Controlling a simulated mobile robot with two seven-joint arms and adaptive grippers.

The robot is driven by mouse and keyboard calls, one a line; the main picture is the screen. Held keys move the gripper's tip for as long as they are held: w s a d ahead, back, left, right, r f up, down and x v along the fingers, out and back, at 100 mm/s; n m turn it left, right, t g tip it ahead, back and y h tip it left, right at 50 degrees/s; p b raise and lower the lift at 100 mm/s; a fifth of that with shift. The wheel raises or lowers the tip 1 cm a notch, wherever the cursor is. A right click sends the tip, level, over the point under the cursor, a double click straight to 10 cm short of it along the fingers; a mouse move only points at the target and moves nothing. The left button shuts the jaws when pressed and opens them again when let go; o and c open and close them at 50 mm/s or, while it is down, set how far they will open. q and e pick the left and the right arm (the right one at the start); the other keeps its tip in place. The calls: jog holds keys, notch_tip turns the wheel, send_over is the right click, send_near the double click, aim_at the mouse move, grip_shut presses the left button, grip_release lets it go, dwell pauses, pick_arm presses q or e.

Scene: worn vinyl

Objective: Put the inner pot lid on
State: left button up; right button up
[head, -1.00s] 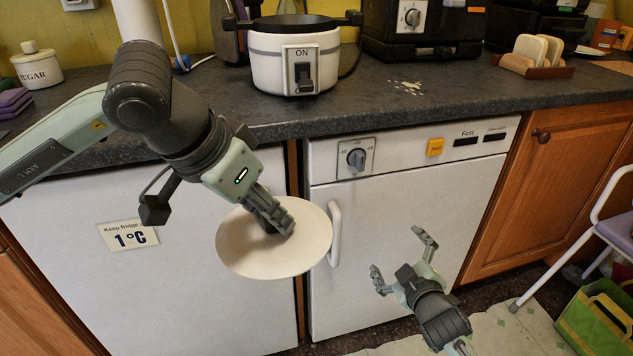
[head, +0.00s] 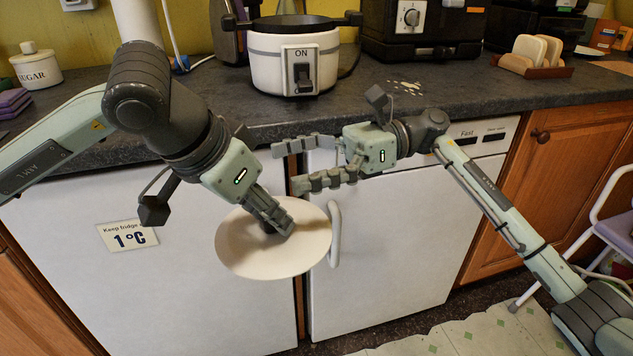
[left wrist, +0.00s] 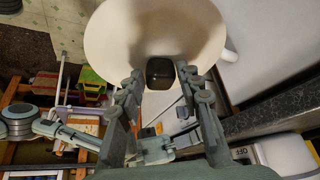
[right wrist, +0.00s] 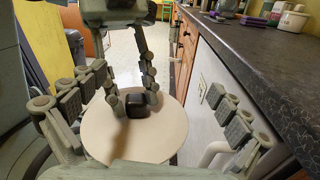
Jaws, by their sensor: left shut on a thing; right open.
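The lid is a cream disc (head: 262,255) with a dark knob (left wrist: 160,72). My left gripper (head: 283,222) is shut on the knob and holds the lid in the air before the white fridge fronts, below the counter edge. The lid also shows in the right wrist view (right wrist: 150,145). My right gripper (head: 300,166) is open and empty, up and to the right of the lid, its fingers pointing left towards my left gripper. The white cooker pot (head: 265,65) with a black rim stands on the counter, its top uncovered; its inside is mostly hidden from this angle.
The dark counter (head: 200,108) runs across, its front edge above both grippers. A chair (head: 610,230) stands at lower right.

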aim_at(262, 223)
jog(key=d+n+h, duration=0.1)
jog(key=d+f+n+h, duration=0.1)
jog(key=h, duration=0.1)
jog(key=s+d+f+n+g+h, duration=0.1)
jog(key=shift+s+d+f+n, duration=0.1)
jog(key=shift+d+f+n, duration=0.15)
jog(key=shift+d+n, duration=0.15)
jog(key=shift+h, duration=0.3)
jog(key=x, duration=1.2)
jog(key=shift+c, duration=0.2)
jog(key=shift+d, duration=0.1)
jog(key=c, duration=2.2)
jog(key=shift+c, duration=0.2)
jog(key=o, duration=2.3)
jog(key=shift+r, duration=0.1)
